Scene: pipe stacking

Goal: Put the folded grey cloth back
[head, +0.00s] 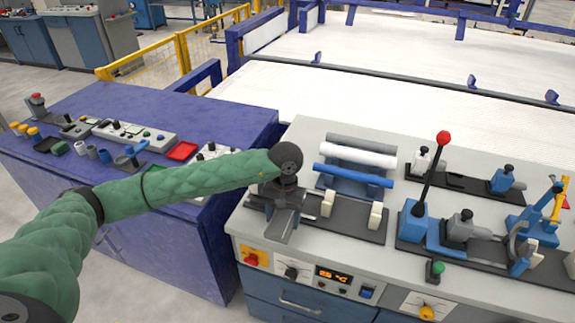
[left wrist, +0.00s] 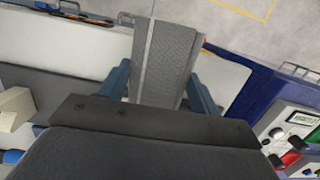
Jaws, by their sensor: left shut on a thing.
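The folded grey cloth (left wrist: 168,55) shows in the left wrist view as a grey textured strip with a lighter line along it. It lies between the two blue fingers of my left gripper (left wrist: 160,85), which is shut on it. In the head view my left gripper (head: 285,208) is over the left front part of the grey-topped workbench (head: 310,140), left of the pipe rack. The grey cloth (head: 281,226) shows there as a small strip pointing toward the bench's front edge. Whether it touches the bench is unclear. My right gripper is out of view.
A rack holds a blue pipe (head: 352,176), a white pipe (head: 357,152) and a grey pipe (head: 362,141). Cream blocks (head: 375,215) stand before it. A red-knobbed lever (head: 432,170) rises to the right. A purple cabinet (head: 75,105) with controls and a red tray (head: 181,151) is left.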

